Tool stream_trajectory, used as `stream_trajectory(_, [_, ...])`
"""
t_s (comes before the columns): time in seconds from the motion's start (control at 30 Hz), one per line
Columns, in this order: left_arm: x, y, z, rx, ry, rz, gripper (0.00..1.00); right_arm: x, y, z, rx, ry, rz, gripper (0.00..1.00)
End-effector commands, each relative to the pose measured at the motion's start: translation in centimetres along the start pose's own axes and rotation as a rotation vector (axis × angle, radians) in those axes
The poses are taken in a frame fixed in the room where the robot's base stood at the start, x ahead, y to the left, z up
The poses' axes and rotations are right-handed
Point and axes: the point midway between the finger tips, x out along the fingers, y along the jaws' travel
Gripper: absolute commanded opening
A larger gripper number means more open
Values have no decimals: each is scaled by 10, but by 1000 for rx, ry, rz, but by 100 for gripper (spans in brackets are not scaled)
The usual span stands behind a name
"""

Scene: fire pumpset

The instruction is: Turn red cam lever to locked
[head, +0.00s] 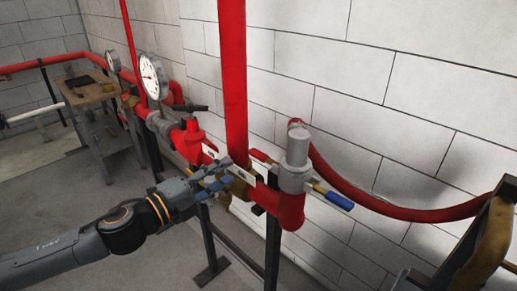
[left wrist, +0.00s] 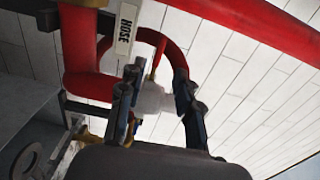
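A short red lever (head: 263,157) shows in the head view beside the grey upright coupling (head: 297,160). In the left wrist view a thin red bar (left wrist: 158,57), which looks like the lever, stands at a pale grey coupling (left wrist: 154,98). My left gripper (head: 226,178) reaches in from the left at the pipe, left of the lever. In the left wrist view its two fingers (left wrist: 157,100) are spread, with the pale coupling showing between them. I cannot tell whether they touch anything. My right gripper is not in view.
A lever with a blue handle (head: 333,198) sticks out right of the coupling. A red hose (head: 375,198) curves right along the block wall. A "HOSE" label (left wrist: 125,29) is near the red pipe (left wrist: 78,45). A gauge (head: 152,75) and a wooden table (head: 88,92) stand left.

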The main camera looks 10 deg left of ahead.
Motion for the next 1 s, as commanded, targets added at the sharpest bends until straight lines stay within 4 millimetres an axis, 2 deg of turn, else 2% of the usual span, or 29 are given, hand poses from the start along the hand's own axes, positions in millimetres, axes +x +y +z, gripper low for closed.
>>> stream_trajectory(0.03, [12, -8, 1, -4, -1, -6, 34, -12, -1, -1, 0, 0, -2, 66])
stream_trajectory(0.2, [50, -7, 0, -4, -1, -5, 34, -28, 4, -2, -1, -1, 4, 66])
stream_trajectory(0.4, [86, -4, 0, -1, -1, -2, 34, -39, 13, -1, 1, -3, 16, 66])
stream_trajectory(0.5, [98, -2, 1, -2, -2, -1, 34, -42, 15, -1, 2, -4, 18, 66])
stream_trajectory(0.7, [108, 0, 1, -1, -2, 0, 34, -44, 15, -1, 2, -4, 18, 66])
stream_trajectory(0.93, [109, 0, 1, -1, -2, 0, 34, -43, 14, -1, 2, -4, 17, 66])
stream_trajectory(0.97, [109, 0, 1, -1, -2, 0, 32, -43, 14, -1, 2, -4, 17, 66])
stream_trajectory(1.0, [109, 0, 1, -1, -2, 0, 24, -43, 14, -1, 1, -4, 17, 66])
